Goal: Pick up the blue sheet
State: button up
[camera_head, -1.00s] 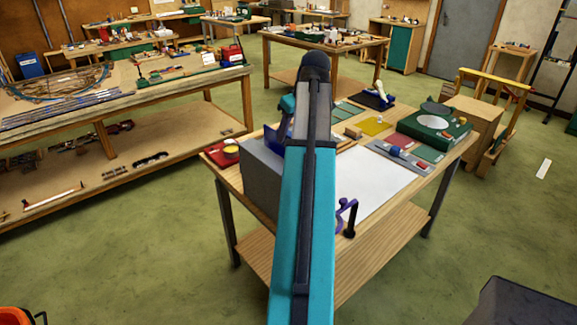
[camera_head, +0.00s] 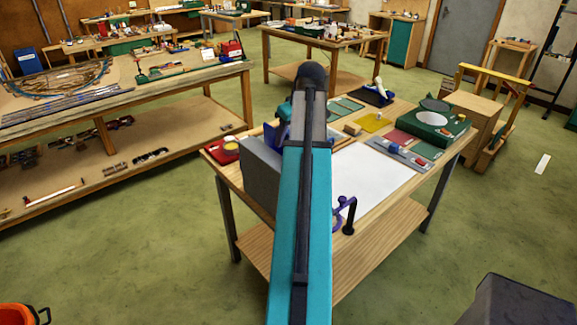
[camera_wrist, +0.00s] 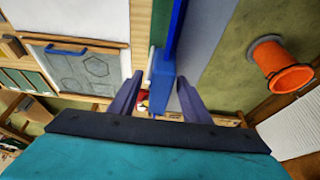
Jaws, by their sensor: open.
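The blue sheet (camera_wrist: 163,72) stands on edge in the wrist view, running up from between the fingers of my gripper (camera_wrist: 158,90). The fingers are apart, one on each side of its near edge. Whether either finger touches the sheet I cannot tell. In the head view a blue piece (camera_head: 270,134) shows just left of my arm, by a grey block on the workbench; my arm hides most of that area and the gripper's fingers.
The grey block (camera_head: 261,172) is close to the sheet. An orange bucket (camera_wrist: 283,66) stands on the floor.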

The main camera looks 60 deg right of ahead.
grip_shut()
jog(key=shift+w+d, duration=0.1)
jog(key=shift+r, duration=0.25)
jog(key=shift+r+b, duration=0.45)
jog(key=shift+r, duration=0.35)
notch_tip(320, 180, up, 26)
jog(key=b, duration=0.6)
dwell(0.7)
